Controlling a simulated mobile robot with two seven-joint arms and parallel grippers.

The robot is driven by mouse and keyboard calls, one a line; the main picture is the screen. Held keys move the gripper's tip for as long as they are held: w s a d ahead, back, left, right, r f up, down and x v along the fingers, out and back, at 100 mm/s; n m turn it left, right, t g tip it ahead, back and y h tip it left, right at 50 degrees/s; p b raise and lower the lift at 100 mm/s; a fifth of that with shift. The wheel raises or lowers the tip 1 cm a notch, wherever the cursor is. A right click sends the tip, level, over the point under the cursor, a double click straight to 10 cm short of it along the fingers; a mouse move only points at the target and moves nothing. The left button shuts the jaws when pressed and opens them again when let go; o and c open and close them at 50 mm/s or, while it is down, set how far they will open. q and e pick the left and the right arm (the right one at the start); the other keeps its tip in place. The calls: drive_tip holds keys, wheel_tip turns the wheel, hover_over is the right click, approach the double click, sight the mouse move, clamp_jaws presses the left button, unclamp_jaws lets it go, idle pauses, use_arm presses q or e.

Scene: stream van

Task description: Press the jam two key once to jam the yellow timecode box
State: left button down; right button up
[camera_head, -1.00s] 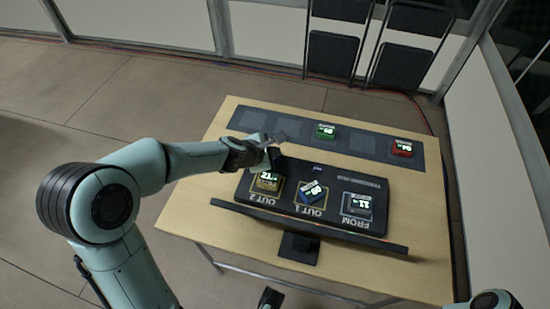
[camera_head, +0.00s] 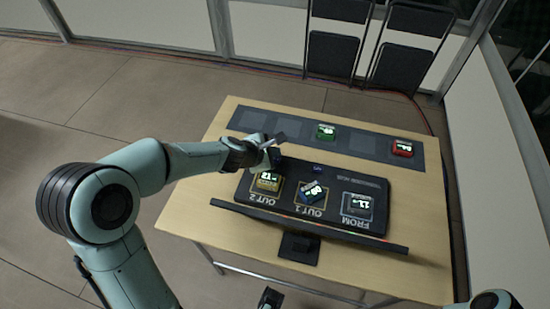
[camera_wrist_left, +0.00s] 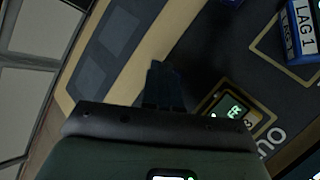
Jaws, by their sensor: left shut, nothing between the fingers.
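The yellow timecode box (camera_head: 267,182) sits in the OUT 2 outline on the dark jam panel (camera_head: 335,178). Its lit green display also shows in the left wrist view (camera_wrist_left: 232,112). My left gripper (camera_head: 277,157) is shut and empty, just behind the yellow box over the panel's far left part. In the left wrist view its closed fingers (camera_wrist_left: 165,85) point down at the dark panel. The jam two key cannot be made out clearly; the gripper covers that area. A small blue key (camera_head: 318,168) shows behind OUT 1.
A blue box (camera_head: 312,191) sits turned in OUT 1, and a grey box (camera_head: 358,206) in FROM. Green (camera_head: 325,132) and red (camera_head: 402,147) boxes stand on the dark rear strip (camera_head: 362,143). A long dark bar (camera_head: 340,237) runs along the front.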

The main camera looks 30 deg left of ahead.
idle(0.4)
use_arm(q)
drive_tip(key=shift+f+b, duration=0.45)
drive_tip(key=shift+b, duration=0.05)
drive_tip(key=shift+f+b, duration=0.4)
idle(0.5)
drive_tip(key=shift+r, duration=0.15)
drive_tip(key=shift+r+p, duration=0.7)
drive_tip(key=shift+p, duration=0.2)
wheel_tip(320, 180, up, 5)
drive_tip(key=p, duration=0.5)
idle(0.7)
